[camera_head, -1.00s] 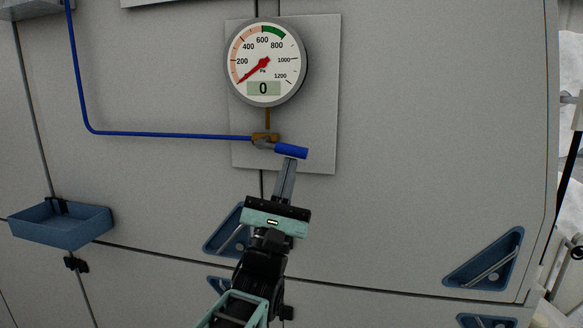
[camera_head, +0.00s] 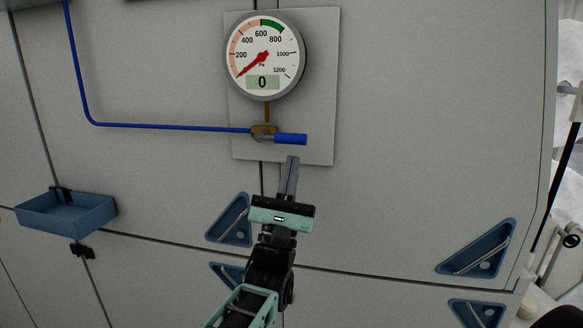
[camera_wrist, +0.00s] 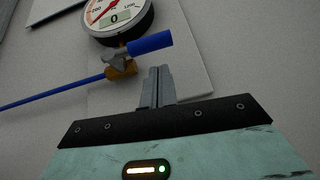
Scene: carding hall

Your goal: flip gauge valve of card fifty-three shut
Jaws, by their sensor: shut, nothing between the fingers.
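The pressure gauge (camera_head: 265,56) is on a plate on the grey machine panel; its red needle is at the low end and its display reads 0. Below it is a brass valve (camera_head: 263,131) with a blue lever (camera_head: 291,139) pointing right, roughly in line with the blue pipe (camera_head: 170,127). My gripper (camera_head: 291,160) is shut and empty, just below the lever, with a small gap in the head view. In the wrist view the blue lever (camera_wrist: 150,43) lies above the fingertips (camera_wrist: 158,70); the valve (camera_wrist: 120,66) is to their left.
A blue tray (camera_head: 66,216) hangs on the panel at left. Triangular blue recessed handles (camera_head: 480,250) sit low at right, and another (camera_head: 229,219) is beside my wrist. The panel right of the gauge plate (camera_head: 322,90) is clear.

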